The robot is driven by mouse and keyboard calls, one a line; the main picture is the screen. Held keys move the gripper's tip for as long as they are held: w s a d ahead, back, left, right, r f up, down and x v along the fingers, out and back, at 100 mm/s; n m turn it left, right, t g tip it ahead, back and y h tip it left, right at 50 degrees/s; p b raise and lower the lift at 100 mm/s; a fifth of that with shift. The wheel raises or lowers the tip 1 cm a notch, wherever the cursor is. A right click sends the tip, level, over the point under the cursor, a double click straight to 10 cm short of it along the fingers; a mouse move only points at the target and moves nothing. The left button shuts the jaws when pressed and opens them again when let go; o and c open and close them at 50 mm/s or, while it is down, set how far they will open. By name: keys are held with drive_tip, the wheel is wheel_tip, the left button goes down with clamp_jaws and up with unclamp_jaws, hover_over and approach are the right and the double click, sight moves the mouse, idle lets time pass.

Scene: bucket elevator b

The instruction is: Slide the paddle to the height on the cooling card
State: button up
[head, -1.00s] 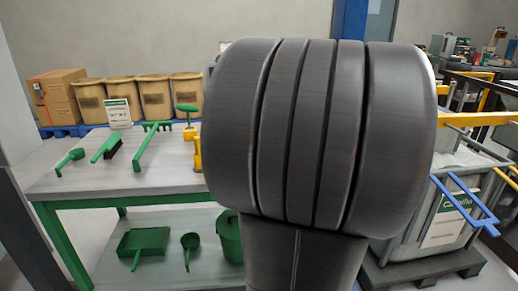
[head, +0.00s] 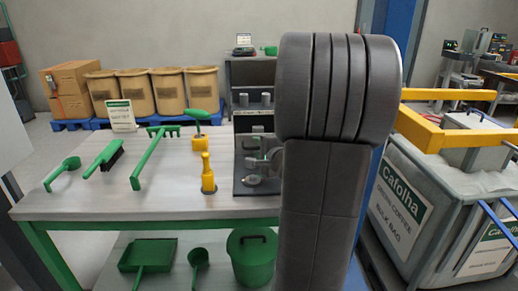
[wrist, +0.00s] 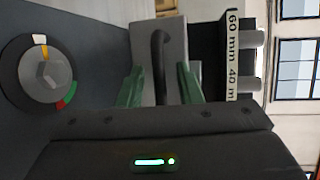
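In the wrist view my gripper (wrist: 160,80) has its two green fingers apart. A dark curved handle (wrist: 158,48), perhaps the paddle's, stands between them in front of a grey block (wrist: 176,30). Gaps show on both sides, so the fingers do not close on it. A scale (wrist: 232,55) marked 60 mm and 40 mm lies to the right, with light metal pegs beside it. In the head view my arm hides my gripper. A white card (head: 121,116) stands at the table's back left; its text is too small to read.
The table (head: 130,205) carries green tools, a yellow-handled tool (head: 208,175) and a dark metal device (head: 247,187), partly behind my arm. A dial (wrist: 45,72) with coloured marks is left in the wrist view. A yellow rail (head: 470,138) and a large bag (head: 400,205) stand at right.

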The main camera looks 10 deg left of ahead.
clamp_jaws()
drive_tip(key=shift+f, duration=0.1)
wheel_tip(320, 180, down, 2)
drive_tip(key=b, duration=0.3)
drive_tip(key=shift+b, duration=0.3)
unclamp_jaws()
drive_tip(key=shift+s+d, duration=0.1)
drive_tip(key=shift+d, duration=0.05)
